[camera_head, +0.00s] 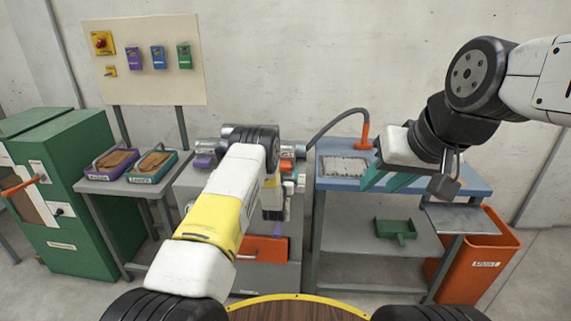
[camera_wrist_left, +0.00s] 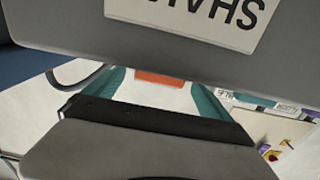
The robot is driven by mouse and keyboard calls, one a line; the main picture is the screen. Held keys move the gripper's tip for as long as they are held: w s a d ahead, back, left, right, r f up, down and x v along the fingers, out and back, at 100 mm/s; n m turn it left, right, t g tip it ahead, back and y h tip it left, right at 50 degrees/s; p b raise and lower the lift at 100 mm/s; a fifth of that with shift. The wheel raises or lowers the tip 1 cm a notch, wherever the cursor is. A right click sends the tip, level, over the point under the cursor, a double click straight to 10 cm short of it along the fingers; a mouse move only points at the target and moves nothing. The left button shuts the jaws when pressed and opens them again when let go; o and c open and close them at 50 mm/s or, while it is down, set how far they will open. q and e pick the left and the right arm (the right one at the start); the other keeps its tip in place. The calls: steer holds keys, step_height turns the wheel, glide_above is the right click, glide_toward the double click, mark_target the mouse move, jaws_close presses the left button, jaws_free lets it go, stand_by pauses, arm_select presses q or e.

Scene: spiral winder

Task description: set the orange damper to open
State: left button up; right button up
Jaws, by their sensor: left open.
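An orange part (camera_head: 287,165), which looks like the orange damper, shows on the grey machine just right of my left wrist. My forearm hides much of that area, so its lever position cannot be told. My left gripper (camera_head: 272,213) hangs in front of the machine, its fingers mostly hidden. In the left wrist view its teal fingers (camera_wrist_left: 162,92) are apart, with an orange patch (camera_wrist_left: 165,79) visible between them; I cannot tell whether it is the damper. My right gripper (camera_head: 388,181) is open and empty above the blue bench.
A purple part (camera_head: 204,161) sits on the machine's left side. An orange drawer (camera_head: 262,249) is below. The blue bench (camera_head: 462,178) carries a hose with an orange nozzle (camera_head: 363,138). A grey plate (camera_wrist_left: 240,60) labelled with upside-down lettering fills the top of the left wrist view.

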mark_target(283, 171)
arm_select(q)
steer(key=shift+w, duration=1.75)
